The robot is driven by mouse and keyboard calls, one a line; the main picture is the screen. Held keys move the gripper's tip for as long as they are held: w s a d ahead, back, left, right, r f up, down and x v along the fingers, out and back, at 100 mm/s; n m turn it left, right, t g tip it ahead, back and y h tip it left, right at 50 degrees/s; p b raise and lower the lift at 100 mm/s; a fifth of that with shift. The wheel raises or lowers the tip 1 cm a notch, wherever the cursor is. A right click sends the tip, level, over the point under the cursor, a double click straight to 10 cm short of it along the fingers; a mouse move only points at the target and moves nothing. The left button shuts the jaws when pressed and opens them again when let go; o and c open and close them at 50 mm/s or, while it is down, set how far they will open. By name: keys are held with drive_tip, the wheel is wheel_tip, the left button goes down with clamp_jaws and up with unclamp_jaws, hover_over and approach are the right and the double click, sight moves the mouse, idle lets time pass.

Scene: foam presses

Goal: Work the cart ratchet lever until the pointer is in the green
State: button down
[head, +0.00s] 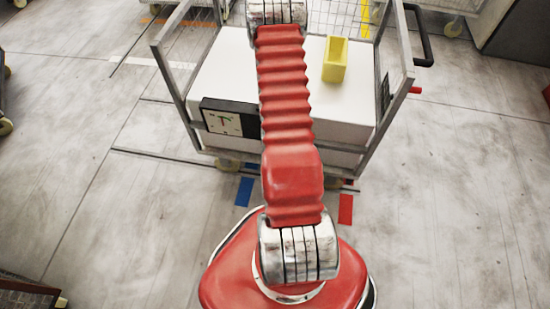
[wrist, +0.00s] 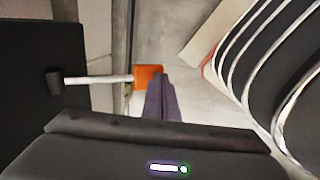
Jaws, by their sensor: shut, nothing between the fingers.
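The cart (head: 180,85) stands ahead of me in the head view, partly covered by my arm. A square dial (head: 222,122) in a black case is on its front left. Its pointer stands near upright, but the small face does not show clearly whether it lies in the green. In the wrist view, a pale rod (wrist: 98,79) with a black knob (wrist: 54,83) runs left from an orange block (wrist: 148,77); it looks like the ratchet lever. My gripper (wrist: 160,88) is shut and empty, its fingertips beside or in front of the orange block; contact cannot be told.
A white block (head: 348,95) fills the cart, with a yellow open box (head: 335,60) on top. A black handle (head: 424,40) juts from the cart's right. In the wrist view, a dark panel (wrist: 35,40) is at left and curved dark bands (wrist: 270,65) at right.

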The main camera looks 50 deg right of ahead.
drive_tip(key=shift+s+a+f, duration=0.1)
drive_tip(key=shift+s+f, duration=0.05)
drive_tip(key=shift+f, duration=0.2)
idle(0.3)
drive_tip(key=s+a+r, duration=0.3)
drive_tip(key=a+r, duration=0.3)
drive_tip(key=r, duration=0.6)
drive_tip(key=shift+a, duration=0.25)
idle(0.9)
